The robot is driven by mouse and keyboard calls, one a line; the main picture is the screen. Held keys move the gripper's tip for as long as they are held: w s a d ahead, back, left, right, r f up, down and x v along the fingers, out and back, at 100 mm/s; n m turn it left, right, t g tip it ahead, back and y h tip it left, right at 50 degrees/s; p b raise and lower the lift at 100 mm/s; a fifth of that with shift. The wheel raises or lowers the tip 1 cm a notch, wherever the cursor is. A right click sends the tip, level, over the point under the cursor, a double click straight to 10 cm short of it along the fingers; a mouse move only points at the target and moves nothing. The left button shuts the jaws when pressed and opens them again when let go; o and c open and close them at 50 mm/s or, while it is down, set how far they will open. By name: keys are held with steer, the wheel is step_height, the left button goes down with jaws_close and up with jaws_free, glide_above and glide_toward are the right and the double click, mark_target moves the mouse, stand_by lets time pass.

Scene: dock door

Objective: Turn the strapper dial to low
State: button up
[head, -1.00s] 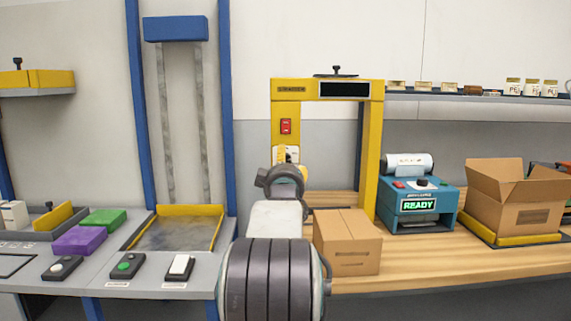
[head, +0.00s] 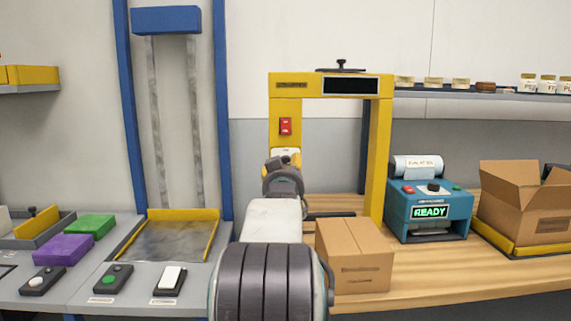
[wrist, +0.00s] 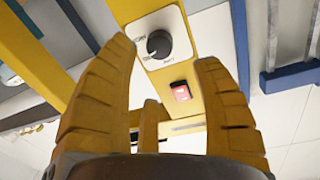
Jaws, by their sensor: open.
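The strapper is a yellow arch (head: 374,150) standing on the wooden bench. Its dial (wrist: 159,45) is a black round knob on a white plate on the yellow post, seen in the wrist view. Small labels sit around it, too small to read. In the head view my arm hides most of the plate (head: 286,154). I cannot tell how far the fingertips are from the knob.
A red switch (wrist: 180,91) is on the same post, also in the head view (head: 285,126). A closed carton (head: 355,258) stands right of my arm.

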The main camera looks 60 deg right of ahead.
mark_target(286, 162)
steer(key=p+x, duration=0.1)
steer(key=x, duration=0.6)
steer(key=shift+d+m, duration=0.15)
steer(key=shift+m, duration=0.25)
steer(key=shift+w, duration=0.1)
steer(key=shift+c, duration=0.4)
steer(key=shift+r, duration=0.15)
jaws_close()
